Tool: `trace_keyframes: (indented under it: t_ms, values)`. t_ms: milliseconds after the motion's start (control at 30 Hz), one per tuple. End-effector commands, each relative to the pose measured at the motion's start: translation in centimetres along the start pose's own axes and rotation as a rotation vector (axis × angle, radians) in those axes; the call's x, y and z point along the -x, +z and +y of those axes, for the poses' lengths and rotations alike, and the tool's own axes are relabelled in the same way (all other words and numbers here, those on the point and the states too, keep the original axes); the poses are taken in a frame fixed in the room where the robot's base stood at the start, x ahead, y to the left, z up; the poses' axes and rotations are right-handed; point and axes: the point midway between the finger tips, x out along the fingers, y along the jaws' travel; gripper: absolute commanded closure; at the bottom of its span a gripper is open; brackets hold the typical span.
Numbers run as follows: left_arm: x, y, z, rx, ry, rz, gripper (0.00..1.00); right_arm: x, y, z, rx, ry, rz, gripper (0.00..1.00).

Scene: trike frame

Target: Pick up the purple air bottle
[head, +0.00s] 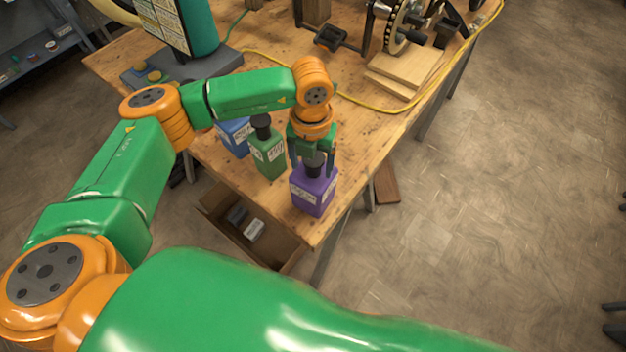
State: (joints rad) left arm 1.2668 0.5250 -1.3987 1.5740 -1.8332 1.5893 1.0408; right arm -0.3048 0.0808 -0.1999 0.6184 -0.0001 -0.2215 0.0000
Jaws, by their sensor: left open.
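The purple air bottle (314,193) stands upright near the front corner of the wooden table, with a dark cap and a pale label. My left gripper (313,168) points down over it, its open fingers on either side of the bottle's cap and upper part. I cannot tell whether the fingers touch it. My right gripper is out of view.
A green bottle (267,154) and a blue bottle (234,137) stand close to the left of the purple one. Wooden boards (395,84), a yellow cable (372,108) and a trike frame (397,28) lie farther back.

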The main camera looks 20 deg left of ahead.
Motion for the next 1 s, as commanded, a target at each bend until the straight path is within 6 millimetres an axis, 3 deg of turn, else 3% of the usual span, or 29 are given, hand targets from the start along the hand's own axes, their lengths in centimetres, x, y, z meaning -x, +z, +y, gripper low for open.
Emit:
trace_keyframes:
  t_ms: [200,400,500,867,1000]
  values:
    - [-0.2,0.0,0.0,-0.002,-0.001,-0.001,0.25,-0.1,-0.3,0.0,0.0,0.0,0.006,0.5]
    - [-0.2,0.0,-0.1,-0.002,-0.002,-0.001,0.79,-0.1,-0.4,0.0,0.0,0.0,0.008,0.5]
    - [-0.2,0.0,-0.1,-0.002,-0.002,-0.001,1.0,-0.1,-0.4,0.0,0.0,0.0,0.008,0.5]
    - [0.0,0.1,-0.1,-0.002,-0.003,-0.002,1.0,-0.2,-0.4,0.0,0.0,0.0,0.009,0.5]
    - [1.8,0.1,-0.1,-0.002,-0.004,-0.007,1.0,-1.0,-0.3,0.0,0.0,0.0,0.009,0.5]
